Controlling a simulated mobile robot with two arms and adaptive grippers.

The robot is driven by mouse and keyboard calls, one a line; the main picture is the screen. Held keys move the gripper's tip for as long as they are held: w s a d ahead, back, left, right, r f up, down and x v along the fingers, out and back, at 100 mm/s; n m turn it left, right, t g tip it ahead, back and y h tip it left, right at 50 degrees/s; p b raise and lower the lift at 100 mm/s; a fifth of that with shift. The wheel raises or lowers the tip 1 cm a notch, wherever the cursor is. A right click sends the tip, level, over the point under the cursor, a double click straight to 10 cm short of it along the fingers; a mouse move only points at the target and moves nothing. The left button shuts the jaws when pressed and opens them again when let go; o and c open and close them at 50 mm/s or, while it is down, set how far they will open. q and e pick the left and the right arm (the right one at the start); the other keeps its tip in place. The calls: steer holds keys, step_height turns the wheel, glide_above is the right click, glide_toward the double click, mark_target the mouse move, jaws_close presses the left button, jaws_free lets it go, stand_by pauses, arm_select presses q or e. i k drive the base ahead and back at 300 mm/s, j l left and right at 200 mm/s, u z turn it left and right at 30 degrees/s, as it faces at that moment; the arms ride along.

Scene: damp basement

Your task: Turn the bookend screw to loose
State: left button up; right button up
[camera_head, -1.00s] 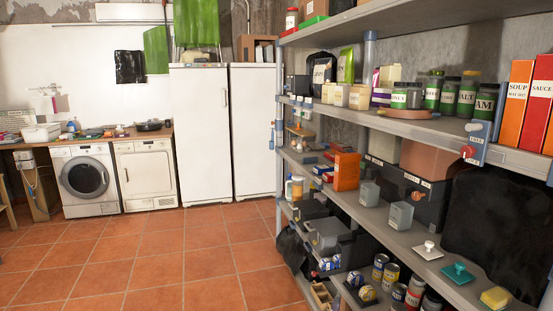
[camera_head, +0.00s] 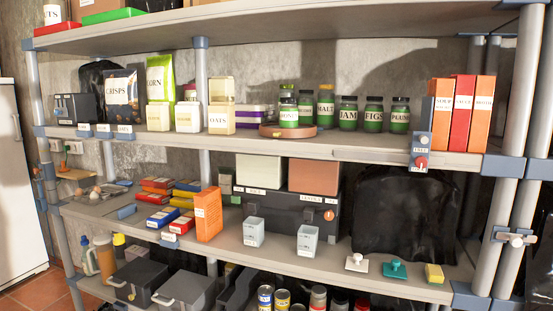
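A blue-grey upright bookend (camera_head: 427,120) stands on the middle shelf at the right, against the left side of the orange book. On its front a small grey knob (camera_head: 423,140) sits above a white label. Lower down is a red screw knob (camera_head: 421,162) with another small white label under it. The lettering on both labels is too small to read surely, and I cannot tell how far the screw is turned. Neither of my grippers is in view.
Orange and red books (camera_head: 463,115) stand right of the bookend. Green jars (camera_head: 373,115) stand to its left. A shelf post (camera_head: 496,240) with a white-knobbed clamp (camera_head: 516,239) rises at the right. The shelf front (camera_head: 375,157) left of the bookend is clear.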

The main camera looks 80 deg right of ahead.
mark_target(421, 161)
steer(key=i+z, duration=0.1)
steer(key=z, duration=2.3)
